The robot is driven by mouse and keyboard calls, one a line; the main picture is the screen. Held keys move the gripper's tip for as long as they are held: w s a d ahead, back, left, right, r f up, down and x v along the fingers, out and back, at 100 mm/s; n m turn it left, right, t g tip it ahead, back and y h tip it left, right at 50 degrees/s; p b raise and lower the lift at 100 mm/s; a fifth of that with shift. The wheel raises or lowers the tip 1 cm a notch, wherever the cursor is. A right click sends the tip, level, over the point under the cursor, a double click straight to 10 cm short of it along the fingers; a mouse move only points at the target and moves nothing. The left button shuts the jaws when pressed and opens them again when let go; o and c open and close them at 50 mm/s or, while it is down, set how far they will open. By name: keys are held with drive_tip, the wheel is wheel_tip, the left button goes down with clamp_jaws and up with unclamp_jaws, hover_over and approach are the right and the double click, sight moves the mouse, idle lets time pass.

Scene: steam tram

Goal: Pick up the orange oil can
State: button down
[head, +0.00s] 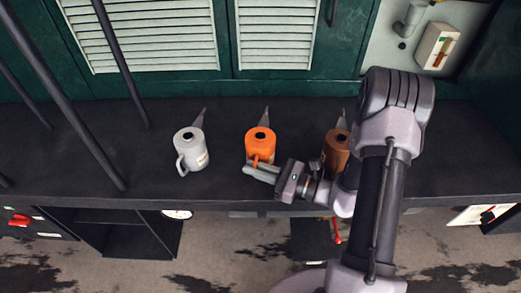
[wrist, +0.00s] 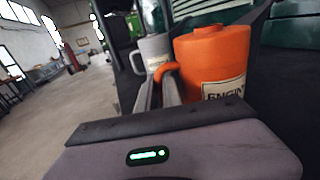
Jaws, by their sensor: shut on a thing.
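The orange oil can (head: 259,142) stands upright on the dark bench, between a grey can and a brown can. It has a grey spout at the back and a handle facing the front. My gripper (head: 262,171) reaches in from the right, its fingers at the orange can's handle. In the wrist view, the orange can (wrist: 212,62) shows a cream label with partly hidden lettering. There the fingers (wrist: 165,90) are closed on its handle. The base of the can is partly hidden by my gripper in the wrist view.
The grey can (head: 190,148) stands to the left and the brown can (head: 336,150) to the right, partly behind my arm. Dark bars (head: 68,95) cross the left side. Bare bench lies between the cans.

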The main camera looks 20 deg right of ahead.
sight(255, 163)
idle(0.8)
wheel_tip(255, 163, up, 4)
drive_tip(key=shift+p, duration=1.15)
drive_tip(key=s+d+p, duration=0.1)
drive_tip(key=s+d, duration=0.3)
drive_tip(key=s, duration=0.2)
drive_tip(key=s+d+r+p, duration=0.1)
drive_tip(key=s+d+p, duration=0.1)
drive_tip(key=s+d, duration=0.2)
drive_tip(key=s, duration=0.3)
drive_tip(key=shift+s+d, duration=0.25)
drive_tip(key=shift+d, duration=0.1)
drive_tip(key=c, duration=2)
unclamp_jaws()
clamp_jaws()
